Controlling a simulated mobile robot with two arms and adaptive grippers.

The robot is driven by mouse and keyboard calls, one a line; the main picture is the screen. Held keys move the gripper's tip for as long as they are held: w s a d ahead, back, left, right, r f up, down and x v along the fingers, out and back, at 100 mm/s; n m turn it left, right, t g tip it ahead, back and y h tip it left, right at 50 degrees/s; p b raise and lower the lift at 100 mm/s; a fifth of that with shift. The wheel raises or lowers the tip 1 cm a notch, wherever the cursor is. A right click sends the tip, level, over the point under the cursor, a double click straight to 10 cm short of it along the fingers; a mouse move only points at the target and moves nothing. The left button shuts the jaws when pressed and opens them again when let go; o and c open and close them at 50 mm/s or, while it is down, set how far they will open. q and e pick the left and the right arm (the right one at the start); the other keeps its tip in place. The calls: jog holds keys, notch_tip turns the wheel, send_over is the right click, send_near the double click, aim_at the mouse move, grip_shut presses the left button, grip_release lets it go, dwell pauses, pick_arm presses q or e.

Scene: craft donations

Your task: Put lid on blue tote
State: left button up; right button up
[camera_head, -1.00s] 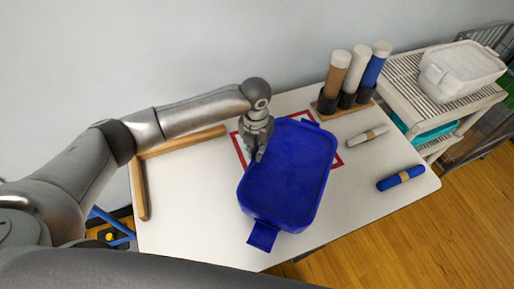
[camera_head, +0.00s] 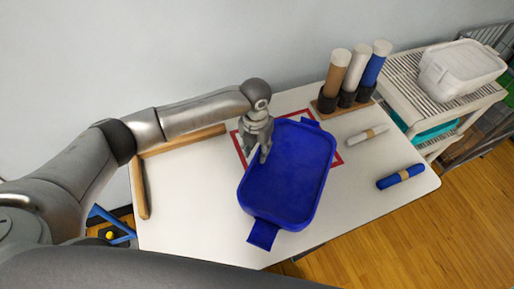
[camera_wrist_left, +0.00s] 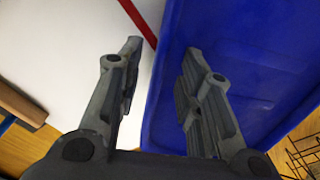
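A blue tote (camera_head: 287,178) stands on the white table, over a red-bordered mat. Its top is a flat blue surface inside a raised rim, which looks like the lid lying on it; lid and tote are the same blue and I cannot clearly separate them. A flap sticks out at the near end and another at the far end. My left gripper (camera_head: 258,155) is at the upper left edge of the blue top. In the left wrist view its fingers (camera_wrist_left: 160,75) are spread, one on each side of the blue edge, with nothing clamped. My right gripper is out of view.
Rolls stand in a wooden holder (camera_head: 343,107) at the back right. A white roll (camera_head: 366,135) and a blue roll (camera_head: 401,177) lie right of the tote. Wooden strips (camera_head: 183,141) edge the left. A white lidded tote (camera_head: 461,69) sits on a shelf unit.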

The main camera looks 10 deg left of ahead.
pick_arm(q)
notch_tip(320, 180, up, 12)
jog(key=shift+a, duration=0.15)
dwell(0.3)
